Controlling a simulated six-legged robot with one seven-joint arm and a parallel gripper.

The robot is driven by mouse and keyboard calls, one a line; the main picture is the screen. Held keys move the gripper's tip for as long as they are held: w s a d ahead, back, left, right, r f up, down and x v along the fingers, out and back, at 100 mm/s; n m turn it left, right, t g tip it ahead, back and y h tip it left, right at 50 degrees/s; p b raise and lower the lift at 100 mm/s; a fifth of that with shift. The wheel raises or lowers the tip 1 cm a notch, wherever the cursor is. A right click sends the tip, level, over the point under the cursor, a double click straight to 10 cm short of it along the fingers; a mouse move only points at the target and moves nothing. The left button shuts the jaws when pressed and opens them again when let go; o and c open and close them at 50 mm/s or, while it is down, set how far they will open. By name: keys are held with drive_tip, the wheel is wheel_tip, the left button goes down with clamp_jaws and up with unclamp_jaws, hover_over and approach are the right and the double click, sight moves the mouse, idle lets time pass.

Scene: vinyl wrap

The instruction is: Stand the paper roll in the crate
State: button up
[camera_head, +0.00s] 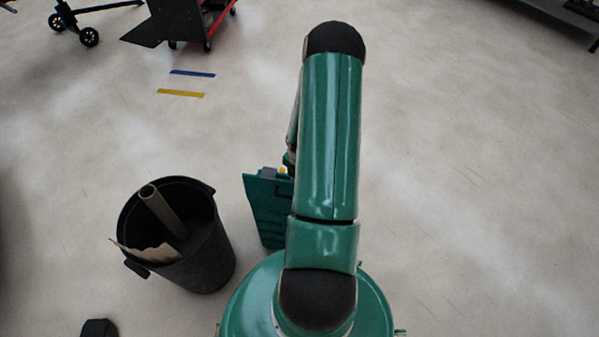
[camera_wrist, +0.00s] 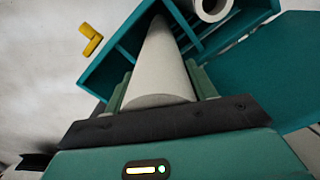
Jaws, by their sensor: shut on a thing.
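The pale paper roll (camera_wrist: 160,62) is between the two green fingers of my gripper (camera_wrist: 162,88), which is shut on it. In the wrist view its near end faces the camera and its far part narrows away between the teal walls of the crate (camera_wrist: 112,62). I cannot tell whether its far end touches the crate's floor. In the head view the crate (camera_head: 268,212) stands on the floor, partly hidden behind my green arm, and my gripper and the held roll are hidden there.
Another hollow roll (camera_wrist: 211,8) stands in the crate beside the held one. A yellow object (camera_wrist: 90,40) lies outside the crate. A dark bin (camera_head: 208,262) with a tube (camera_head: 162,210) and cardboard stands left of the crate. The floor to the right is clear.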

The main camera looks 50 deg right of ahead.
wheel_tip(320, 180, down, 7)
drive_tip(key=shift+f, duration=0.15)
idle(0.4)
drive_tip(key=o, duration=1.5)
drive_tip(key=shift+o, duration=0.2)
wheel_tip(320, 180, up, 13)
drive_tip(key=shift+f, duration=0.1)
drive_tip(key=shift+r, duration=0.5)
